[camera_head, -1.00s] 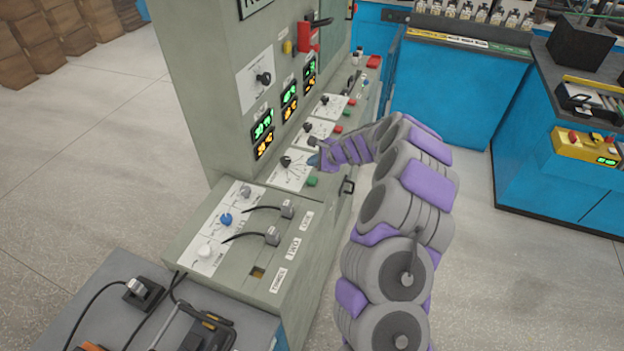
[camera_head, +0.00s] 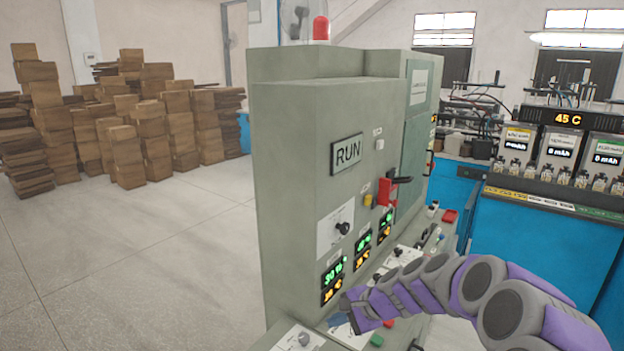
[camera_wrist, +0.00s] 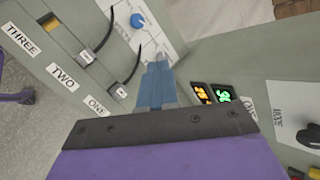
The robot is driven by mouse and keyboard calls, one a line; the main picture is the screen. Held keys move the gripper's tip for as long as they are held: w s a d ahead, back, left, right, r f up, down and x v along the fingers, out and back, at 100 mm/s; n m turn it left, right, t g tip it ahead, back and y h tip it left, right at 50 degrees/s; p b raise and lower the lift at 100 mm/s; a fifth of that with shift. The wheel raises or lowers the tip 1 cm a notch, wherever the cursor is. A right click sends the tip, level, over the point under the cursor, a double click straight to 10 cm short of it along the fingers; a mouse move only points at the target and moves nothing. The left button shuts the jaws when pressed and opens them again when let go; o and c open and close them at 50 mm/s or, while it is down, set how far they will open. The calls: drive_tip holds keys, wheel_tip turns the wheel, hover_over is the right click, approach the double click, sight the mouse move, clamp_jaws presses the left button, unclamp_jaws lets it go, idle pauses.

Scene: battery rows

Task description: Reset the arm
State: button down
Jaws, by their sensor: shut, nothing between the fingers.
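My gripper (camera_head: 337,321) is at the end of my purple and grey arm, over the sloped console below the green and amber displays (camera_head: 333,281). In the wrist view its blue fingers (camera_wrist: 157,76) are together with nothing between them. The console (camera_wrist: 75,45) shows beyond them, with a blue knob (camera_wrist: 138,20) and labels ONE, TWO and THREE. I cannot tell whether the fingertips touch the panel.
A tall grey cabinet with a RUN sign (camera_head: 346,155) stands left of the arm. A dark knob (camera_wrist: 308,138) shows in the wrist view. Blue benches (camera_head: 530,255) are at right. Wooden stacks (camera_head: 125,158) stand far left; the floor before them is clear.

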drive_tip(key=s+a+r+n+g+h, duration=0.1)
drive_tip(key=s+r+n+g, duration=0.15)
drive_tip(key=s, duration=0.65)
drive_tip(key=s+a+r+n+g+h, duration=0.1)
drive_tip(key=s+a+r+n, duration=0.2)
drive_tip(key=s, duration=0.6)
drive_tip(key=s+d+n+g+h, duration=0.1)
drive_tip(key=s+d+n+h, duration=0.2)
drive_tip(key=s, duration=0.9)
drive_tip(key=s+d+f+n+g+h, duration=0.1)
drive_tip(key=s+d+n+h, duration=0.1)
drive_tip(key=s+d, duration=0.6)
drive_tip(key=s+n, duration=0.1)
drive_tip(key=s, duration=0.3)
drive_tip(key=shift+s+d+f+h, duration=0.2)
drive_tip(key=shift+d+h, duration=0.2)
